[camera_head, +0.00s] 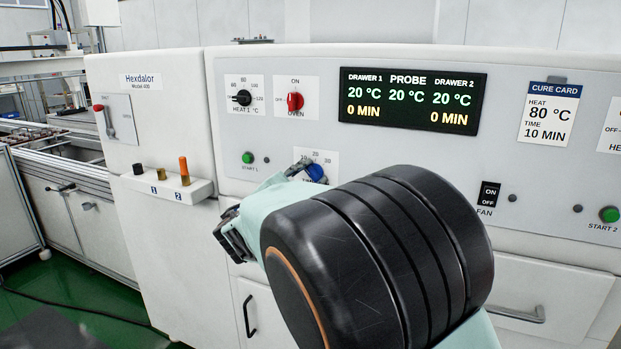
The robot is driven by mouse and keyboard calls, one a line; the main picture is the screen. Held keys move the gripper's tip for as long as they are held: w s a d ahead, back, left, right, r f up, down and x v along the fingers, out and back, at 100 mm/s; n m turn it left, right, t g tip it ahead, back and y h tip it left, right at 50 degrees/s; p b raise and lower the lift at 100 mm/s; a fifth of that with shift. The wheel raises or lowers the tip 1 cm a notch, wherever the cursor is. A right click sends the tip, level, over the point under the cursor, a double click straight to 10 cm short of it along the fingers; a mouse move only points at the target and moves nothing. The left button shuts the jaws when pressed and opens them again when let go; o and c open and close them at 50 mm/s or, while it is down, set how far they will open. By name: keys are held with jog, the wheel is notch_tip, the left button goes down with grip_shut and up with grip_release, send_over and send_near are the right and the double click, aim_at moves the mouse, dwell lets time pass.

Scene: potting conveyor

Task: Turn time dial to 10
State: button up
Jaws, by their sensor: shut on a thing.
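The blue time dial (316,172) sits on the front panel of the white machine. Its label shows 10, 20 and 30; the lower part and much of the dial are hidden behind my arm. My gripper (304,171) is at the dial and shut on it, with a dark finger at its upper left. The dial's pointer is too hidden to read. The display (412,101) shows 20 °C and 0 MIN for drawer 1 and for drawer 2. The cure card (548,113) reads heat 80 °C, time 10 MIN.
Close around the dial are the black heat knob (242,98), the red oven knob (295,101) and the green start button (248,158). A fan switch (488,195) is right of my arm. A small shelf (198,189) with several short cylinders juts out at left.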

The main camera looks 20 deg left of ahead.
jog(key=o, duration=1.2)
jog(key=shift+c, duration=0.2)
jog(key=shift+s, duration=0.1)
jog(key=s, duration=1.2)
jog(key=shift+a, duration=0.45)
